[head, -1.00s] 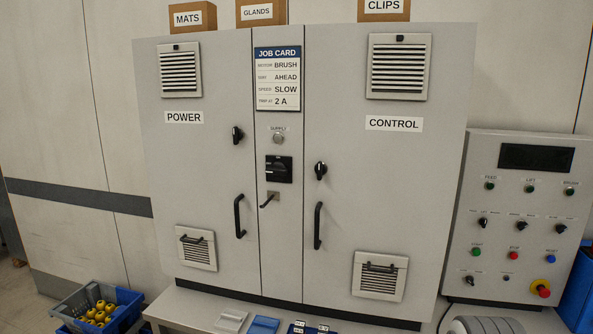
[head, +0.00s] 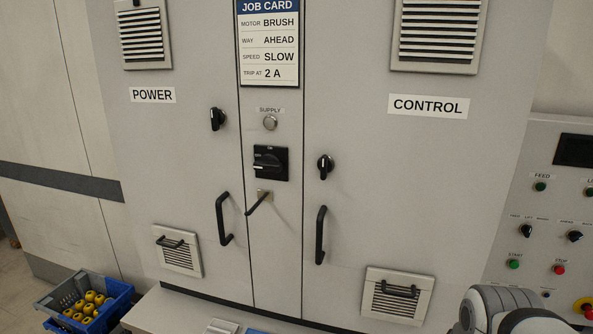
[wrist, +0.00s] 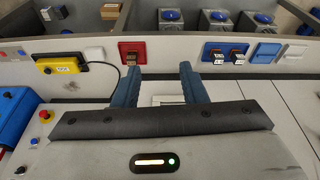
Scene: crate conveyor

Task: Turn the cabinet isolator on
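The cabinet isolator is a black rotary switch (head: 270,162) on the narrow centre panel. Its handle lies roughly level, pointing left, with a small mark at the top of its plate. The round supply lamp (head: 270,123) above it looks pale and unlit. A bent black lever (head: 258,202) sticks out just below the isolator. My gripper (wrist: 160,80) shows in the wrist view with its two blue fingers apart and nothing between them. It is away from the isolator, which is not visible in the wrist view. In the head view only part of my arm shows, at bottom right.
Door handles (head: 222,218) (head: 320,235) and black knobs (head: 217,119) (head: 325,167) flank the centre panel. The job card (head: 269,45) hangs above. A control console (head: 550,220) stands right. A blue bin (head: 112,310) sits lower left. The wrist view shows a red holder (wrist: 133,50) and a yellow box (wrist: 60,64).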

